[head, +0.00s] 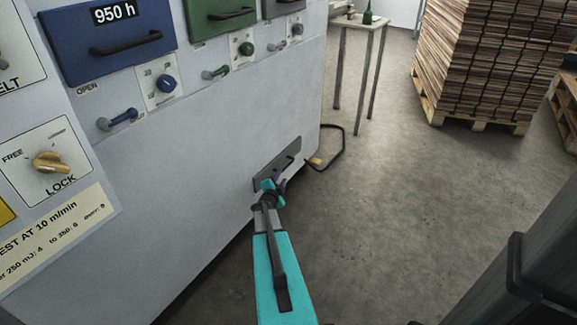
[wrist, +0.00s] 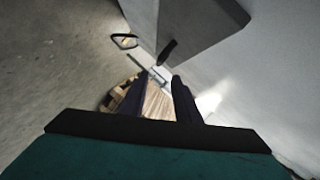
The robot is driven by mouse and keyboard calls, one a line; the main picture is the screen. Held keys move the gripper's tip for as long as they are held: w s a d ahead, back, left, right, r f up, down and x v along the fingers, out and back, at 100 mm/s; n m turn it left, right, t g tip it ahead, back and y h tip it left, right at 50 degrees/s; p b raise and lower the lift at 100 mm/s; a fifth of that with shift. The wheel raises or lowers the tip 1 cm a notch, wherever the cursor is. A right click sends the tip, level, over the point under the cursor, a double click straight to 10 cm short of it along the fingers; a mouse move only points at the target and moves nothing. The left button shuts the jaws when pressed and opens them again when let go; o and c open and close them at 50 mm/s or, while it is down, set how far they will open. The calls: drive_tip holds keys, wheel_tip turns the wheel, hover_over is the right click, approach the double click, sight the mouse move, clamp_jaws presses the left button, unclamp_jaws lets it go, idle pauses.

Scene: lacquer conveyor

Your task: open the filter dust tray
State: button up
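The filter dust tray appears as a dark grey front panel (head: 264,177) low on the side of the pale machine, near its far corner. A dark handle (head: 288,159) is on it. In the head view the panel looks about flush with the machine, though my arm hides part of it. In the wrist view a grey panel (wrist: 195,22) fills the top, with a dark bar-like handle (wrist: 167,52). My gripper (wrist: 161,77) has its two dark fingers apart, with the handle just beyond the tips. Nothing is visible between them. In the head view my gripper (head: 271,186) is close in front of the panel; contact is unclear.
The machine front (head: 200,130) carries blue and green drawers, knobs and a LOCK dial (head: 48,161). A black floor loop (head: 335,150) lies beyond the tray. A small table (head: 360,24) with a bottle and a pallet of stacked boards (head: 490,60) stand behind.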

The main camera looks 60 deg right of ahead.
sight(288, 166)
drive_tip(key=shift+d, duration=0.1)
drive_tip(key=shift+b+x, duration=1.5)
drive_tip(key=shift+x, duration=5.35)
clamp_jaws()
drive_tip(key=shift+f, duration=0.1)
